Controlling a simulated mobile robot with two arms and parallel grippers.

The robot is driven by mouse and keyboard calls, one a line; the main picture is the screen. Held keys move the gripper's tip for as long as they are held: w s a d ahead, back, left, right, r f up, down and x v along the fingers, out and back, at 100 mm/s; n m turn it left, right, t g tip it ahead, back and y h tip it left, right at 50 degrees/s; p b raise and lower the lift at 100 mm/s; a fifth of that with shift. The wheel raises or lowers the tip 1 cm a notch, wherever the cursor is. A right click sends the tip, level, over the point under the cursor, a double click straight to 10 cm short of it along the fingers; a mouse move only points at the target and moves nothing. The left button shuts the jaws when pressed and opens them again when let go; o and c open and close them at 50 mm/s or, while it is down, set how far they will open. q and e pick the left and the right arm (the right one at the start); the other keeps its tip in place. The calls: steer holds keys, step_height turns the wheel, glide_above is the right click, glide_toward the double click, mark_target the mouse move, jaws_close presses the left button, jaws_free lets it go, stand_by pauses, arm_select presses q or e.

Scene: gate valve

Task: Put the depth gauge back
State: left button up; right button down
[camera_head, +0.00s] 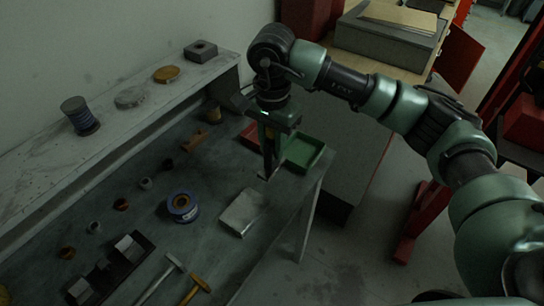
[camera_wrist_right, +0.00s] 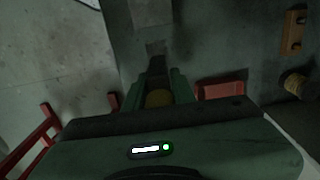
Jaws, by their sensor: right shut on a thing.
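My right gripper (camera_head: 268,162) hangs over the right part of the workbench, pointing down, beside the green bin. In the right wrist view its fingers (camera_wrist_right: 156,92) are shut on a narrow dark thing (camera_wrist_right: 157,66) with a round yellowish part low between the fingers; this appears to be the depth gauge, mostly hidden by the gripper. Its lower end points toward the bench; I cannot tell whether it touches. A flat light grey box (camera_head: 243,212) lies on the bench just in front of the gripper. My left gripper is not in view.
A green bin (camera_head: 304,152) stands at the bench's right edge. A blue-rimmed spool (camera_head: 183,206), a black tray (camera_head: 112,268) and hammer-like tools (camera_head: 160,280) lie to the left and front. A raised shelf (camera_head: 135,122) runs along the wall, holding several items.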

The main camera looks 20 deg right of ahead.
mark_target(272, 161)
steer(key=shift+f, duration=0.65)
step_height(272, 161, down, 4)
steer(key=shift+f+p, duration=0.15)
steer(key=shift+p, duration=0.45)
steer(key=shift+f, duration=0.15)
steer(key=c, duration=1.2)
jaws_free()
steer(key=shift+o, duration=0.2)
